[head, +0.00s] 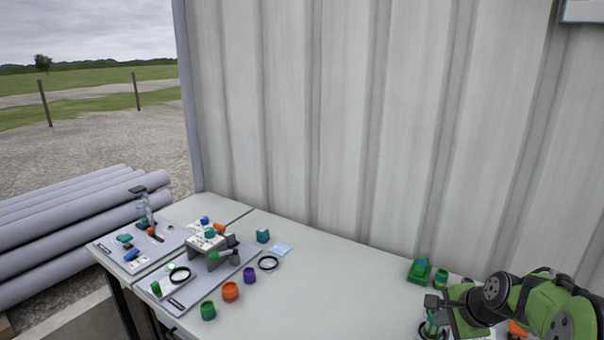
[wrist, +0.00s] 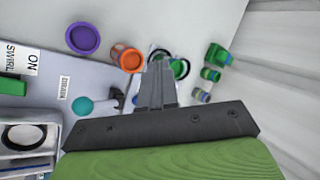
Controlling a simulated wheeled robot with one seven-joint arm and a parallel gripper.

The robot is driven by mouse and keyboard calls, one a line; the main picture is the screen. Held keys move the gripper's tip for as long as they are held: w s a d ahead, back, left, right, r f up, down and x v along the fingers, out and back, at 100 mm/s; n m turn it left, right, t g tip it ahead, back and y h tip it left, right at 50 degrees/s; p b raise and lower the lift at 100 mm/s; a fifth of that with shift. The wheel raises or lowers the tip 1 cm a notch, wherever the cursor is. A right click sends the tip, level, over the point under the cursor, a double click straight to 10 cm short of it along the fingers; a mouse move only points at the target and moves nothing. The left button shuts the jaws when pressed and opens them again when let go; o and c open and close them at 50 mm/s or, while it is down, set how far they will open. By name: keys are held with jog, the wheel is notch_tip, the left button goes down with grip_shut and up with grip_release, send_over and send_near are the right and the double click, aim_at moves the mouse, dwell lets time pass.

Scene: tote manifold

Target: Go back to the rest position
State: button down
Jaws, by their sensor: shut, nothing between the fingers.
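My gripper (head: 434,304) is at the lower right of the head view, above the right part of the grey table (head: 335,275). Its closed grey fingers (wrist: 158,68) show in the middle of the wrist view, with nothing held between them. Behind the fingertips, a black ring and a green item are partly hidden. How high the fingertips are above the table is hard to tell.
Near my gripper stand a green block-like item (head: 420,271) and a green jar (head: 440,279). Orange (head: 230,291), purple (head: 250,275) and green (head: 208,310) cups stand at the left. A corrugated wall (head: 340,120) rises behind. The table's middle is clear.

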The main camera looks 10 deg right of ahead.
jog(key=s+a+r+n+g+p, duration=0.1)
jog(key=s+a+r+n, duration=0.35)
jog(key=a, duration=0.35)
jog(key=s+a+r+n+p, duration=0.1)
jog(key=s+a+r+n, duration=0.35)
jog(key=a+r, duration=0.2)
jog(key=s+a+r+n+p, duration=0.1)
jog(key=s+a+n, duration=0.2)
jog(key=s, duration=0.4)
jog(key=s+a+r+n+p, duration=0.1)
jog(key=s+a+n, duration=0.3)
jog(key=s+n, duration=0.2)
jog(key=shift+s+n+h+p, duration=0.3)
jog(key=shift+s, duration=0.2)
